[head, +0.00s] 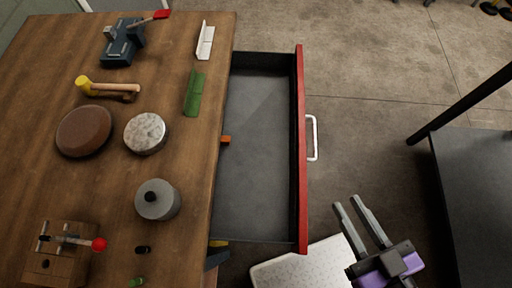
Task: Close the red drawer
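The red drawer (301,200) is pulled far out from the right side of the wooden workbench. Its grey inside (255,160) looks empty. A pale handle (314,138) stands on the outer face of its red front. My gripper (354,204) is at the lower right, outside the drawer and to the right of its front. Its two long fingers point up the picture, spread apart with nothing between them. They are below the handle in the picture and apart from it.
A dark table (475,190) stands at the right. Bare floor (370,150) lies between it and the drawer.

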